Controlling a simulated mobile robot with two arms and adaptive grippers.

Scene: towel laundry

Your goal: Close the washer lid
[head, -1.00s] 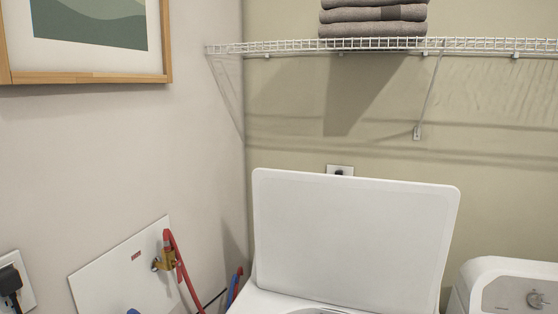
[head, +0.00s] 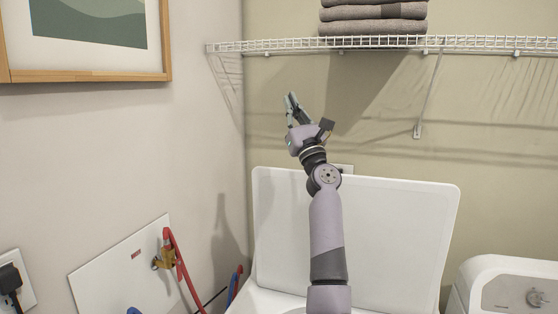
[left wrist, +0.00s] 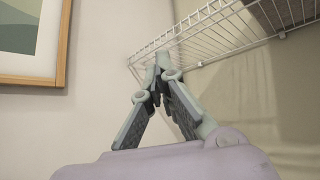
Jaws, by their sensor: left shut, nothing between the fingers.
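The white washer lid (head: 405,220) stands open, tilted up against the back wall in the head view. A strip of the washer's white top (head: 262,302) shows below it at the bottom edge. My left gripper (head: 291,98) is raised above the lid's top edge, left of the lid's middle, with the arm passing in front of the lid. It is shut and empty, its fingertips together in the left wrist view (left wrist: 160,62). It appears apart from the lid. The arm hides part of the lid and the washer opening. My right gripper is not in view.
A wire shelf (head: 480,45) with folded grey towels (head: 373,14) hangs above the lid. A second white machine (head: 510,285) stands at right. Red hose (head: 181,268) and a valve panel (head: 110,275) are on the left wall, below a framed picture (head: 90,77).

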